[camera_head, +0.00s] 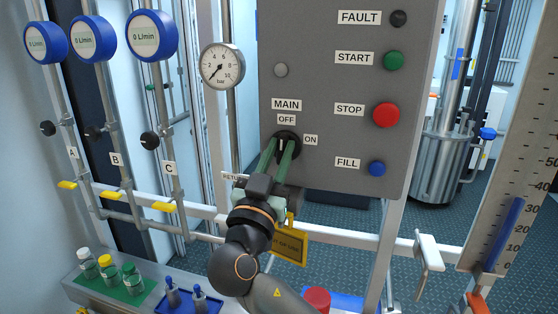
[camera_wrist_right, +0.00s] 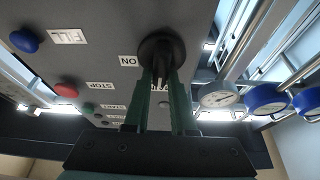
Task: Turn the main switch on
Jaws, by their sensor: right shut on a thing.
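The main switch (camera_head: 287,140) is a round black knob low on the grey control panel (camera_head: 330,100), with OFF labelled above it and ON to its right. Its handle looks about upright, toward OFF, though the fingers partly hide it. My right gripper (camera_head: 280,153) reaches it from below, its green fingers shut on the handle from both sides. In the right wrist view the black knob (camera_wrist_right: 161,48) sits at the tips of the two green fingers (camera_wrist_right: 162,80). My left gripper is not in view.
The panel also carries a green START button (camera_head: 393,60), a red STOP button (camera_head: 386,114) and a blue FILL button (camera_head: 377,168). A pressure gauge (camera_head: 222,66) stands left of the panel. A yellow sign (camera_head: 290,248) hangs beside my right wrist. A white rail (camera_head: 340,235) runs below.

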